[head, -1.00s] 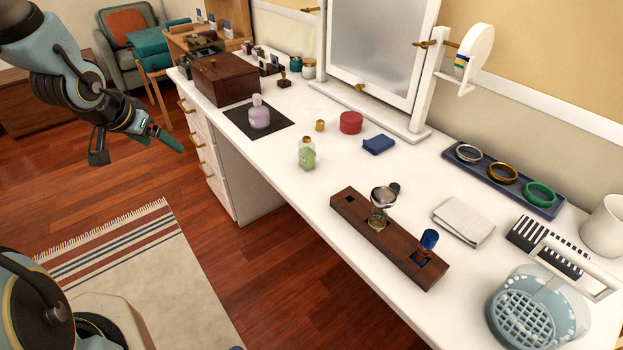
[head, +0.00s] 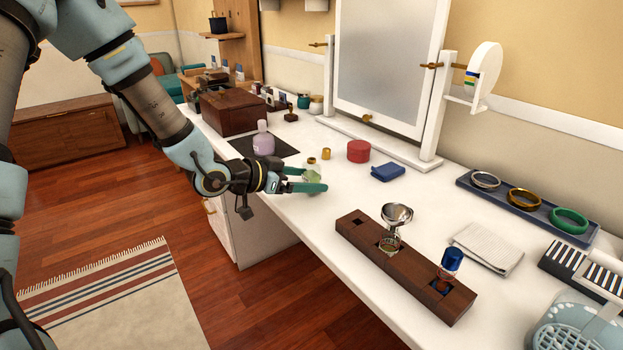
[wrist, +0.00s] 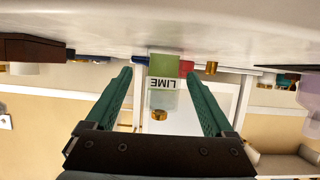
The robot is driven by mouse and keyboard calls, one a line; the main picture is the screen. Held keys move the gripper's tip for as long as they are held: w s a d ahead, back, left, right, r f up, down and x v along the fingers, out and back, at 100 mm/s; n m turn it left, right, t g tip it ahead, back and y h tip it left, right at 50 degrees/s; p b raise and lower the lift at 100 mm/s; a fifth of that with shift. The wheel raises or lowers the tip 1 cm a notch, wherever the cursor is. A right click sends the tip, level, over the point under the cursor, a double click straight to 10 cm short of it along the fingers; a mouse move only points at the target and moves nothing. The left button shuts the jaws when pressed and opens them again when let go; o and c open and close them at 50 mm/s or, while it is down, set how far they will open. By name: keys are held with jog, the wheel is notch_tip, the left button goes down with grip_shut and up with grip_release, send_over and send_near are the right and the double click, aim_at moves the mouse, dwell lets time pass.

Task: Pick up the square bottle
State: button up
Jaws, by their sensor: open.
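The square bottle (head: 313,172) is small and clear with green contents and a gold cap. It stands upright on the white counter in the head view, partly hidden by a finger. In the wrist view, which is upside down, the bottle (wrist: 164,84) shows its LIME label. My gripper (head: 309,181) is open at the counter's front edge, with its green fingers reaching to either side of the bottle. In the wrist view the gripper (wrist: 159,76) has a visible gap between each finger and the bottle.
A lilac bottle (head: 263,142) stands on a dark mat to the left. A gold cap (head: 326,154), a red round box (head: 358,151) and a blue pouch (head: 387,172) sit behind. A wooden holder (head: 420,281) lies to the right, with clear counter between.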

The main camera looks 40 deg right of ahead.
jog(key=x, duration=0.5)
jog(key=shift+w, duration=0.15)
jog(key=shift+c, duration=0.3)
grip_shut()
